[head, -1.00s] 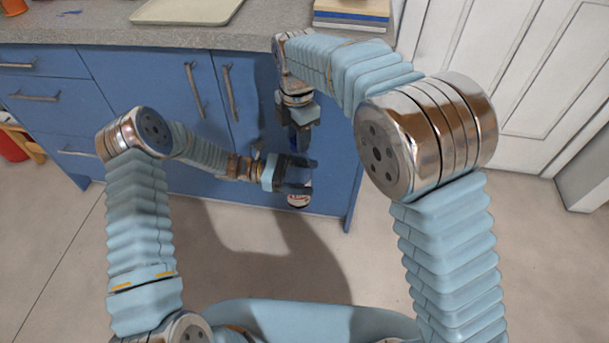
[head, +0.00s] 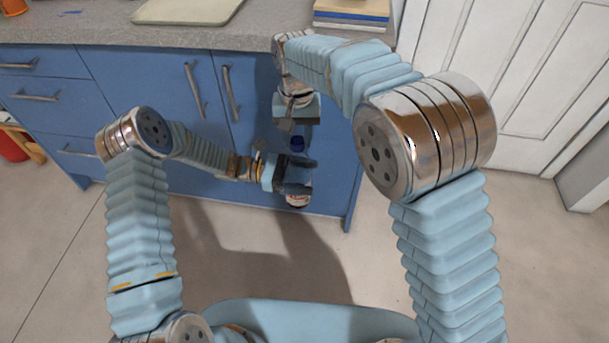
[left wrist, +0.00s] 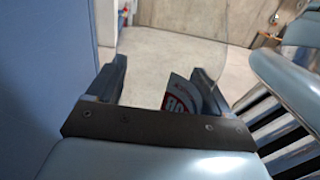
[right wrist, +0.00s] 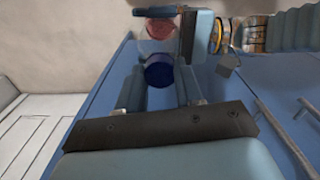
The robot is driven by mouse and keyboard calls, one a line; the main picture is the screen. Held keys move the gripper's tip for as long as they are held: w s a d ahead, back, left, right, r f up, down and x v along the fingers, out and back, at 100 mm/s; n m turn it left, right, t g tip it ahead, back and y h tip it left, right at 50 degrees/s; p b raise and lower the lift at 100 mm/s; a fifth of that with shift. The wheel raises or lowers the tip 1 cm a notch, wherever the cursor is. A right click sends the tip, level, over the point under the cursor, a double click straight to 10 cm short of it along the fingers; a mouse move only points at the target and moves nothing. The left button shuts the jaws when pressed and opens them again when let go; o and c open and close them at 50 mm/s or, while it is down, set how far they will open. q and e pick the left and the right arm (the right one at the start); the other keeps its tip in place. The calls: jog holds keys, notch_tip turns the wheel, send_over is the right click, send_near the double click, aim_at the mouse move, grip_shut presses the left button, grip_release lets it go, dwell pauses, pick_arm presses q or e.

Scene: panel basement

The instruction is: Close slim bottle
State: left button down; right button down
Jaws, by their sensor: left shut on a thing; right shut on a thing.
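My left gripper (head: 306,176) is shut on a slim bottle (head: 298,200) with a red and white label, in front of the blue cabinet. The bottle shows between its fingers in the left wrist view (left wrist: 180,95). My right gripper (head: 298,128) points down above it, shut on a dark blue cap (head: 297,143). The cap sits between the right fingertips in the right wrist view (right wrist: 158,70), with the bottle's reddish part (right wrist: 160,28) beyond it. The cap is roughly over the bottle. The bottle's mouth is hidden, so I cannot tell whether they touch.
Blue cabinets (head: 130,85) with metal handles stand close behind both grippers. Above them is a grey worktop (head: 260,25) with a cutting board (head: 188,10) and a stack of books (head: 350,14). The floor in front is clear.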

jog(key=m, duration=1.5)
jog(key=c, duration=0.7)
grip_release()
jog(key=shift+c, duration=0.2)
jog(key=shift+r, duration=2.25)
jog(key=shift+c, duration=0.3)
